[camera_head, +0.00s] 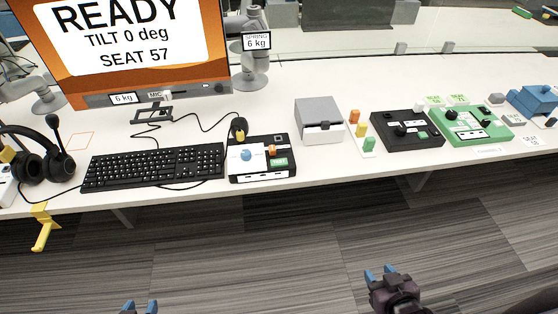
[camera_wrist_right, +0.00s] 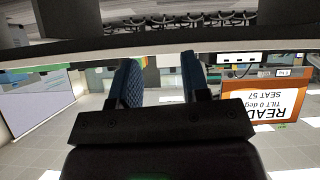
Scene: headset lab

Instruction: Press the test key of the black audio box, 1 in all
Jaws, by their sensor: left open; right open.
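A black box (camera_head: 235,175) with a white panel, a blue knob, an orange knob and a green label sits at the table's front, right of the keyboard. A second black box (camera_head: 385,142) with dark knobs and a small green patch sits further right. I cannot tell from the lettering which is the audio box. My left gripper (camera_head: 139,307) is open and empty at the bottom edge, mostly out of frame. My right gripper (camera_head: 379,273) is open and empty over the floor, in front of the table; its blue fingers stand apart in the right wrist view (camera_wrist_right: 162,85).
A grey box (camera_head: 320,112), coloured blocks (camera_head: 361,130) and a green box (camera_head: 465,118) share the table (camera_head: 330,158). The keyboard (camera_head: 150,167), headset (camera_head: 45,155) and monitor (camera_head: 150,50) are at left. A yellow hook (camera_head: 42,230) juts from the front edge.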

